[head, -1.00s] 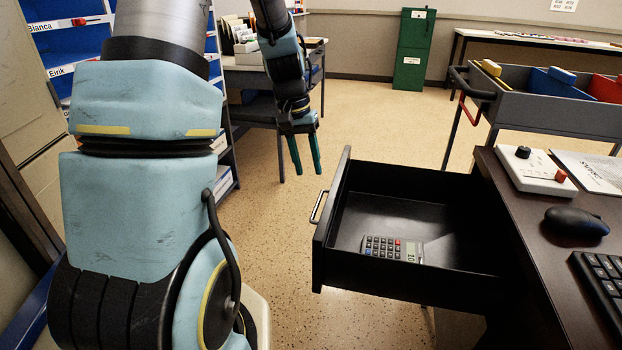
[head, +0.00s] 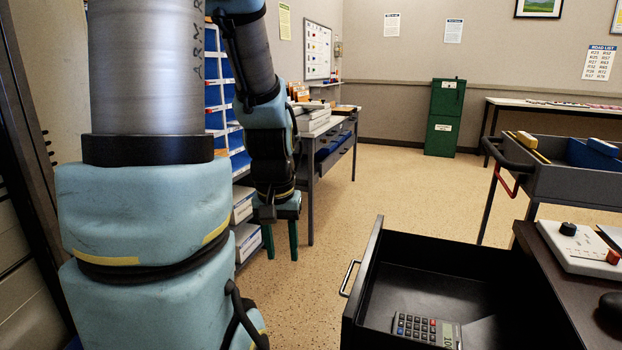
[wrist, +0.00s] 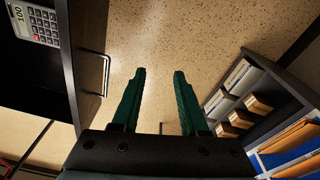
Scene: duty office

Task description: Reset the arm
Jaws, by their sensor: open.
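My gripper (head: 281,238) hangs pointing down in the head view, left of the open drawer, above the speckled floor. Its two green fingers are apart with nothing between them, as the wrist view also shows (wrist: 159,100). My arm fills the left side of the head view. The black drawer (head: 368,285) is pulled out from the dark desk, and a grey calculator (head: 427,330) lies inside it. In the wrist view the calculator (wrist: 36,24) and the drawer's handle (wrist: 105,75) are to the left of the fingers, apart from them.
A shelf unit with boxes (wrist: 262,95) stands to the right in the wrist view. A grey table (head: 330,128) stands behind my gripper in the head view. A grey cart (head: 560,187) is at the right, beyond the desk (head: 555,260). Open floor (head: 400,190) lies between them.

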